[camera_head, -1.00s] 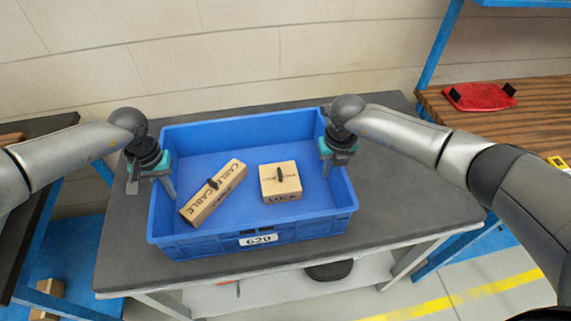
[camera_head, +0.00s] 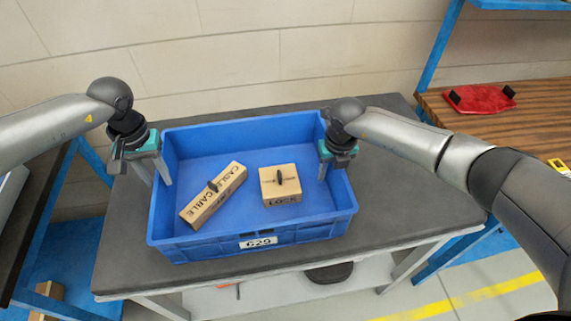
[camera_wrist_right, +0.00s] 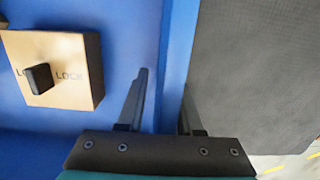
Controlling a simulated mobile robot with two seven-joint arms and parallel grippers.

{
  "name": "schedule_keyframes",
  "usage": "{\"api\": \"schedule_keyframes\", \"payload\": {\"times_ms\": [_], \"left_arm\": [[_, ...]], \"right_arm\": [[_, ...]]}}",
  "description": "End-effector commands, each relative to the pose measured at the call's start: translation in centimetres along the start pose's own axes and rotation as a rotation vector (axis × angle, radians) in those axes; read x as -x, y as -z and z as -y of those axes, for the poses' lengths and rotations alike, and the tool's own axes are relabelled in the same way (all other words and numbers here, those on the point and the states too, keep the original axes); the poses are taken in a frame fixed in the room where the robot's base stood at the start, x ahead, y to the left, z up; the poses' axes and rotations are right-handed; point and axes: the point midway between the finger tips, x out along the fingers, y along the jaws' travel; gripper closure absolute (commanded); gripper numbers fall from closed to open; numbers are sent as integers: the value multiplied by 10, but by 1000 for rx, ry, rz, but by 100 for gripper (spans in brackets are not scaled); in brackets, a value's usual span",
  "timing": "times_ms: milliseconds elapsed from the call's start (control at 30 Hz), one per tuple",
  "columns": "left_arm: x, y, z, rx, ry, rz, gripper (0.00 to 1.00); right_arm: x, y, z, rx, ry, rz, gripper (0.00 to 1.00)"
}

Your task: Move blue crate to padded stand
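The blue crate (camera_head: 200,246) stands on a dark grey table (camera_head: 400,235). It holds a long cable box (camera_head: 214,196) and a squarer lock box (camera_head: 281,186), each with a black knob. My left gripper (camera_head: 154,184) is open at the crate's left wall, its fingers seeming to straddle the rim. My right gripper (camera_head: 332,176) is at the right wall. In the right wrist view my right gripper (camera_wrist_right: 165,95) is open, one finger inside and one outside the wall, with a gap on the inner side. I cannot identify a padded stand with certainty.
A wooden bench (camera_head: 530,121) at the right carries a red flat object (camera_head: 480,98) with two black blocks. A wall is behind the table. A dark-topped table edge shows at the left. Bare table top lies right of the crate.

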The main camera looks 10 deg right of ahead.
Motion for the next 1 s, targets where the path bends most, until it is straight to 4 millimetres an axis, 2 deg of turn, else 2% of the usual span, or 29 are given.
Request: {"api": "schedule_keyframes", "payload": {"times_ms": [33,200,467,633,1000], "left_arm": [[12,1,0,1,0,-4,65],[39,1,1,1,0,-1,65],[53,0,1,1,1,1,65],[53,0,1,2,1,1,65],[53,0,0,1,1,1,65]], "right_arm": [[0,0,0,0,0,0,65],[0,0,0,0,0,0,65],[6,-1,0,0,-1,2,65],[27,0,0,2,0,3,65],[100,-1,0,1,-1,4,65]]}}
